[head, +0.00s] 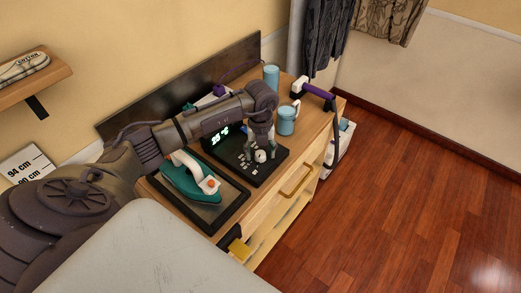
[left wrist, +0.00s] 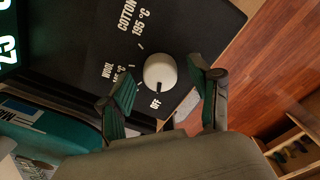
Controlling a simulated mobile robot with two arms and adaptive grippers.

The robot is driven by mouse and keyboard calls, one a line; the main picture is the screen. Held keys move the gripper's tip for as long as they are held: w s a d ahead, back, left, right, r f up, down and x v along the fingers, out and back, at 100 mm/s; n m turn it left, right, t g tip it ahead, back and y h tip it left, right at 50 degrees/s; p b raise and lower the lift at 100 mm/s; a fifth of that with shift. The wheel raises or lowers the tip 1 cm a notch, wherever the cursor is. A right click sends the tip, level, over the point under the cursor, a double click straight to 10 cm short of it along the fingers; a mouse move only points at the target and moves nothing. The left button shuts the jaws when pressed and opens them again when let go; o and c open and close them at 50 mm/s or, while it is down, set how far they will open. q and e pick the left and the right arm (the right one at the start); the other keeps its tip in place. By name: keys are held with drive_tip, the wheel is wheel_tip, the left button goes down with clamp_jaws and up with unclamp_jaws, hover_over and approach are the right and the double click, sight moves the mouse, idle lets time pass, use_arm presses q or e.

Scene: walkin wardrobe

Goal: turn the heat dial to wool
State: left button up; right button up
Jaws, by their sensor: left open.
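The heat dial is a round white knob (left wrist: 160,70) on a black panel (left wrist: 80,40); it also shows in the head view (head: 260,156). Its dark mark points down in the left wrist view, toward the OFF label (left wrist: 155,103). The WOOL label (left wrist: 107,71) is to the knob's left and COTTON 195 °C (left wrist: 130,18) is above it. My left gripper (left wrist: 162,82) is open, with one finger on each side of the knob; I cannot tell whether they touch it. It reaches down over the panel in the head view (head: 258,138). My right gripper is out of view.
A green display (head: 221,135) reads 25 °C. A teal iron (head: 187,182) rests on a dark-edged mat beside the panel. A blue mug (head: 287,121) and a blue cylinder (head: 271,76) stand behind. The wooden floor (head: 400,180) at right is clear.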

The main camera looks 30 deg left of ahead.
use_arm(q)
drive_tip(key=shift+f, duration=0.15)
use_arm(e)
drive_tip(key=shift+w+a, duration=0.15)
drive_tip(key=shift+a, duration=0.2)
use_arm(q)
drive_tip(key=c, duration=1.1)
drive_tip(key=shift+c, duration=0.2)
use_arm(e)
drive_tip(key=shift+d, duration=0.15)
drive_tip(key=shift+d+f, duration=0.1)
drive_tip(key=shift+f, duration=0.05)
